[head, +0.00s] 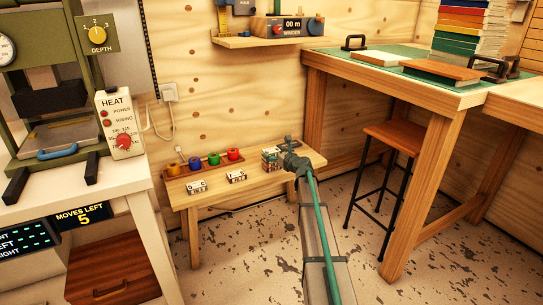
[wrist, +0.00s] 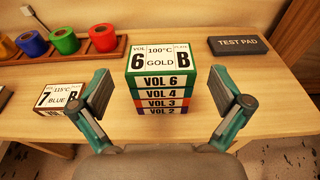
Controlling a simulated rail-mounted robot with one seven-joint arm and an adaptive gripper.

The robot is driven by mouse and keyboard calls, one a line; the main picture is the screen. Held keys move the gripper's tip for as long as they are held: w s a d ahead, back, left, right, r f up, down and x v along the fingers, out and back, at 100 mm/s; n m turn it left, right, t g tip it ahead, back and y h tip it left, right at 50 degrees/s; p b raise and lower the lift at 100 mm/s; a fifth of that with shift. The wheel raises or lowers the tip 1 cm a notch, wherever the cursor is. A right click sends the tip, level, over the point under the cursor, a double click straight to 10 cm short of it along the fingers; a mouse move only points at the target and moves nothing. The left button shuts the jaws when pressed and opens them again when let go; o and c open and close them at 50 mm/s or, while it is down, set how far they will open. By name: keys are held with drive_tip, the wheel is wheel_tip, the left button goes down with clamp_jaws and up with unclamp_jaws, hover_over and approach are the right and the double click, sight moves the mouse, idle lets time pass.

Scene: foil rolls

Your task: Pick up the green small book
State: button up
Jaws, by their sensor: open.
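A small green book (wrist: 163,55) lies on top of a short stack in the wrist view. Its white label reads VOL 6, 100°C, GOLD, B, and its spine reads VOL 6. Books with spines VOL 4 (wrist: 163,94), VOL 3 (wrist: 163,103) and VOL 2 (wrist: 162,111) lie beneath it. My gripper (wrist: 160,80) is open and empty, with one finger on each side of the stack in the picture and gaps between. In the head view the stack (head: 270,158) is small on the low bench, beside my gripper (head: 291,150), which partly covers that area.
A small block marked 7 BLUE (wrist: 62,98) lies left of the stack. A wooden rack with coloured foil rolls (wrist: 65,41) is behind it, and a dark TEST PAD (wrist: 238,45) is at the back right. The low bench (head: 240,185) has bare wood in front. A stool (head: 393,140) stands to the right.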

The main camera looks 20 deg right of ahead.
sight(274, 153)
drive_tip(key=b+x, duration=0.1)
drive_tip(key=x, duration=0.1)
drive_tip(key=f+b+x, duration=0.1)
drive_tip(key=x, duration=0.1)
drive_tip(key=shift+w+b, duration=0.3)
drive_tip(key=shift+w, duration=0.15)
drive_tip(key=c, duration=1)
